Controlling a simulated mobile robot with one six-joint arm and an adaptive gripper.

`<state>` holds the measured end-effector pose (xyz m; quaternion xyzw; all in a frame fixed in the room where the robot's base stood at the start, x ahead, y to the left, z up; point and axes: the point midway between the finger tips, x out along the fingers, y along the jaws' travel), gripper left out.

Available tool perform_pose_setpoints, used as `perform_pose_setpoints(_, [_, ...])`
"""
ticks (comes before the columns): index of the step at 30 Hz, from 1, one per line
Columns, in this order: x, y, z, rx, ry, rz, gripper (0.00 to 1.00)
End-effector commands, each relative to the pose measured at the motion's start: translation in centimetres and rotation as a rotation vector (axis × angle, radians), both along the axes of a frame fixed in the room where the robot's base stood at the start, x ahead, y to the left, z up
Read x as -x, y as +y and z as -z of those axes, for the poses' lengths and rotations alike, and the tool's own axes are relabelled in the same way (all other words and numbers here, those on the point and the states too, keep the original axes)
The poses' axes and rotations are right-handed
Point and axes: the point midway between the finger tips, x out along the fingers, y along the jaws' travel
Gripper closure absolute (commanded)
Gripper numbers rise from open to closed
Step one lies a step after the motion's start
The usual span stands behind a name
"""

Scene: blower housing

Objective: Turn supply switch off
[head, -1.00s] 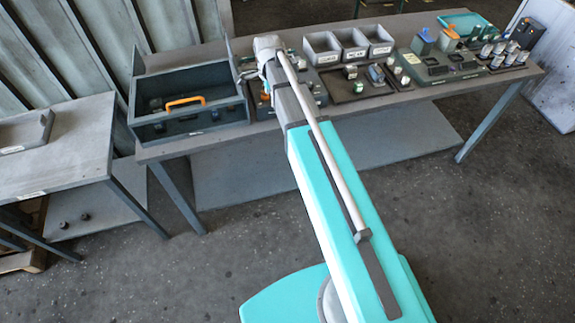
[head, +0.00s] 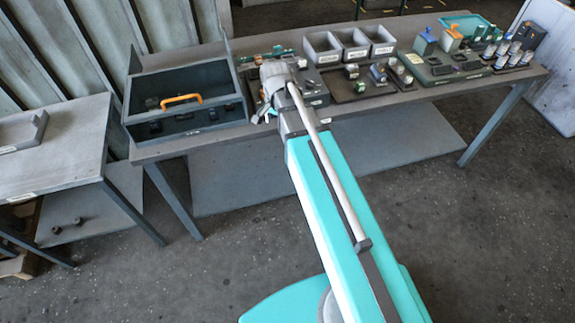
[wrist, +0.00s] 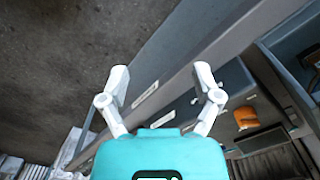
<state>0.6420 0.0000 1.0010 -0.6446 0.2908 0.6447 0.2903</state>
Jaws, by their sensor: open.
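My gripper (wrist: 160,79) is open and empty in the wrist view, with its two pale fingers spread above the table's front edge. A grey housing (wrist: 226,85) lies beyond the fingertips. An orange knob-like part (wrist: 247,117) is to the right of the right finger, apart from it. It may be the supply switch, but I cannot tell its position. In the head view my gripper (head: 263,114) is small, at the front of the dark housing (head: 312,90). My wrist hides much of that housing, and no switch can be made out there.
An open dark toolbox (head: 187,128) with an orange handle (head: 182,100) stands left of the housing. Three grey bins (head: 356,43) and several small parts are to the right on the table (head: 215,143). Floor (wrist: 60,60) lies clear before the table.

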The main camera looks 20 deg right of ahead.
Motion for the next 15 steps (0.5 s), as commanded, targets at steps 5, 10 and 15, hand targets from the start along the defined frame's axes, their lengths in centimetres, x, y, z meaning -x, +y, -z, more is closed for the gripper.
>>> perform_pose_setpoints(5, [1.7, 0.0, 1.2, 0.0, 0.0, -0.118, 0.18])
perform_pose_setpoints(10, [3.1, 0.0, 2.1, 0.0, 0.0, -0.231, 0.18])
perform_pose_setpoints(15, [4.5, 0.0, 3.0, 0.0, 0.0, -0.344, 0.18])
